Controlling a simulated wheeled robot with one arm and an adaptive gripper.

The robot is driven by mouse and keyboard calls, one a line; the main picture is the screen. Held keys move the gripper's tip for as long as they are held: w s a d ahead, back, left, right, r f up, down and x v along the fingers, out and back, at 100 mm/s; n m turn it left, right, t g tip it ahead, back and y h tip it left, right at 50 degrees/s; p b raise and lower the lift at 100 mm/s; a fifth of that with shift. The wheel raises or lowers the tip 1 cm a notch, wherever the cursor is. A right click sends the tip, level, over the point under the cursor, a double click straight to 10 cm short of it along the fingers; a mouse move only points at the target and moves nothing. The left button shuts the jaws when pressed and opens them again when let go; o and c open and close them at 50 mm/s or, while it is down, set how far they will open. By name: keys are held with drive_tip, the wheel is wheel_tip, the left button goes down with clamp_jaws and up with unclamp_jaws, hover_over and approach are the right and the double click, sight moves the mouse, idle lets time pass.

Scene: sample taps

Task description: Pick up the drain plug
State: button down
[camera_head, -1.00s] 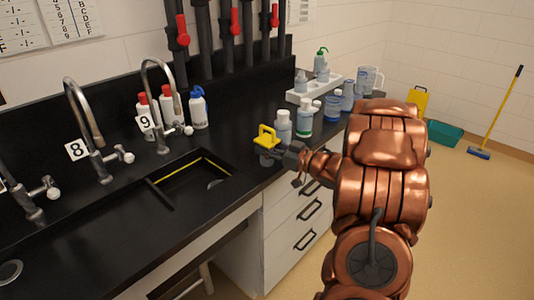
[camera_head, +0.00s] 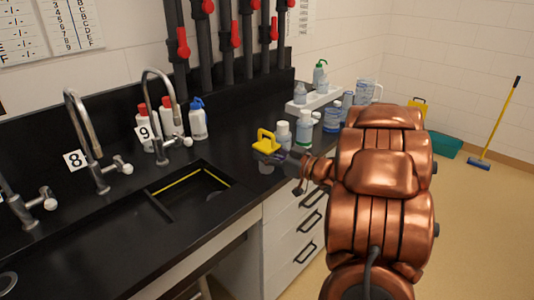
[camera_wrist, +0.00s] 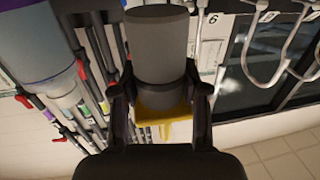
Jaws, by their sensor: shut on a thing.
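The drain plug (camera_head: 264,141) has a yellow handle on top and a grey cylindrical body below. It is upright near the counter's front edge, right of the open sink basin (camera_head: 211,196). I cannot tell whether it touches the counter. My gripper (camera_head: 270,155) reaches it from the right and is shut on it. In the wrist view, which is upside down, the plug's grey body (camera_wrist: 158,50) stands between the two fingers of my gripper (camera_wrist: 160,92), with the yellow part partly hidden behind the palm.
White bottles (camera_head: 303,130) stand close behind and right of the plug on the black counter (camera_head: 110,235). More bottles (camera_head: 198,118) and curved taps (camera_head: 160,100) stand behind the sink. White drawers (camera_head: 290,240) are below. A broom (camera_head: 495,125) leans at the far right.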

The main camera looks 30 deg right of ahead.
drive_tip(key=s+a+r+b, duration=0.1)
drive_tip(key=s+a+b, duration=0.6)
drive_tip(key=s+b, duration=0.2)
drive_tip(key=shift+s+a, duration=0.35)
drive_tip(key=shift+s, duration=0.5)
drive_tip(key=shift+r, duration=0.15)
